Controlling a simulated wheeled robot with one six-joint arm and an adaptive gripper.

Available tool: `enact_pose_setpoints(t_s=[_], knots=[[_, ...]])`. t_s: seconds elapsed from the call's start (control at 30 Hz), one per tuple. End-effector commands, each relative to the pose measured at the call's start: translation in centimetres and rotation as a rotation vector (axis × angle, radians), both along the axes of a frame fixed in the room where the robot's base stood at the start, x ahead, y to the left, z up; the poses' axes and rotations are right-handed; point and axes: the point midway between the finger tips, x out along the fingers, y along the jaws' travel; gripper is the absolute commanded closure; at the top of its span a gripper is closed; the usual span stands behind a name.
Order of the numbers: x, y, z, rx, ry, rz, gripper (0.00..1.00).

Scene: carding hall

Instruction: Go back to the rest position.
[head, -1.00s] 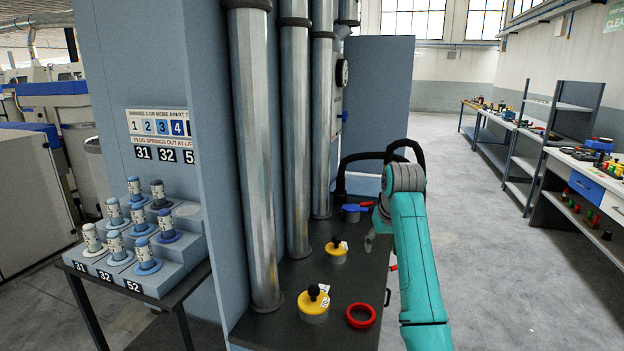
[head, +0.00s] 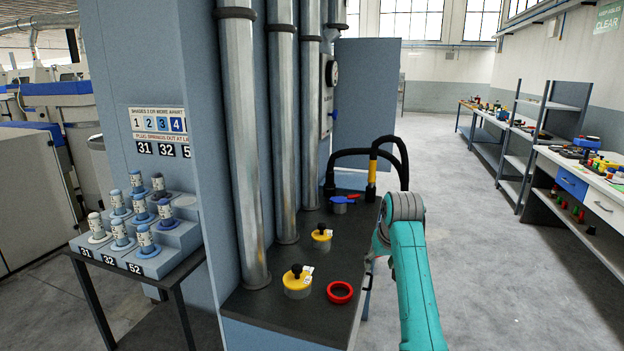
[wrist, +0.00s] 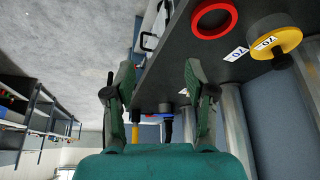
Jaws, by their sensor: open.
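My arm (head: 412,270) reaches up at the right side of the dark bench in the head view. My gripper (wrist: 158,78) is open in the wrist view, with its two green-padded fingers apart and nothing between them. In the head view the gripper is mostly hidden behind my arm, beside the bench's right edge. The dark bench top (head: 265,306) carries a red ring (head: 340,292) and two yellow-capped pots, a near one (head: 297,287) and a far one (head: 321,240). The ring (wrist: 214,18) and a yellow cap (wrist: 284,40) also show in the wrist view.
Metal pipes (head: 243,150) rise from the bench. A black hose with a yellow sleeve (head: 373,168) and a blue-handled fitting (head: 340,203) stand at its far end. A stepped rack of bobbins (head: 184,238) is at left. Shelving (head: 520,165) lines the right; the floor between is clear.

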Motion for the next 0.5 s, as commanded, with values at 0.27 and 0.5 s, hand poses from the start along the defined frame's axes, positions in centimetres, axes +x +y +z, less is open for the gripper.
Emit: enact_pose_setpoints(t_s=[0.27,0.5], knots=[[-1.4,0.0,-6.7,0.002,-0.043,-0.007,0.45],[-4.8,0.0,-15.7,0.005,-0.117,-0.017,0.45]])
